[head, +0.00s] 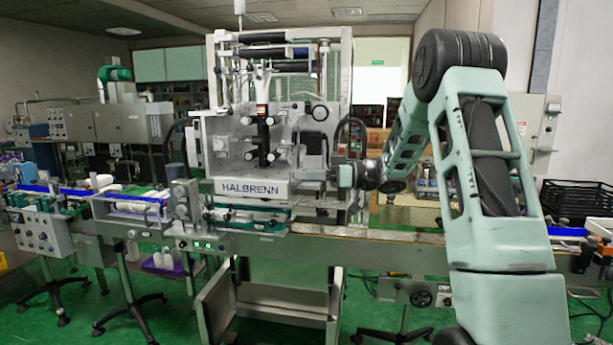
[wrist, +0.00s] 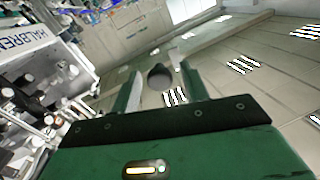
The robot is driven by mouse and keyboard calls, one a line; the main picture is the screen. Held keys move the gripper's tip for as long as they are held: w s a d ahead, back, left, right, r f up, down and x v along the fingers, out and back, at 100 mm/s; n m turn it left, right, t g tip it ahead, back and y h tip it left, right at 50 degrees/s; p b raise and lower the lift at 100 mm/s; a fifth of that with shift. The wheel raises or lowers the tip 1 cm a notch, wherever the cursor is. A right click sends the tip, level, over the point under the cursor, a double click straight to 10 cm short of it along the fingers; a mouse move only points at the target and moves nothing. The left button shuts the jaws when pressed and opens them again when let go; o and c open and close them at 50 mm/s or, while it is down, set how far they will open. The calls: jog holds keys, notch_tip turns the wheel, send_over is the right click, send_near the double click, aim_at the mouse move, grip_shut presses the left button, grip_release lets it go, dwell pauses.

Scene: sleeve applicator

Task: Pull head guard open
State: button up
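The white HALBRENN machine (head: 250,187) stands at the centre of the head view. A pale, seemingly clear guard (head: 222,130) covers its head, with dark parts showing behind it; its exact edges are hard to tell. My gripper (head: 328,174) is at the right side of the machine, level with the name label; whether it touches the guard cannot be told. In the wrist view, its two fingers (wrist: 160,88) stand apart. A dark round shape (wrist: 160,75) shows between them; I cannot tell whether it is a handle or lies farther off.
A conveyor (head: 390,236) runs across the front of the machine. A black crate (head: 580,197) is at the far right. Green floor (head: 75,325) is open at the lower left.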

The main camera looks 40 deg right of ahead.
jog(key=b+v, duration=0.4)
jog(key=v, duration=1.3)
jog(key=shift+d, duration=0.2)
jog(key=shift+s, duration=0.15)
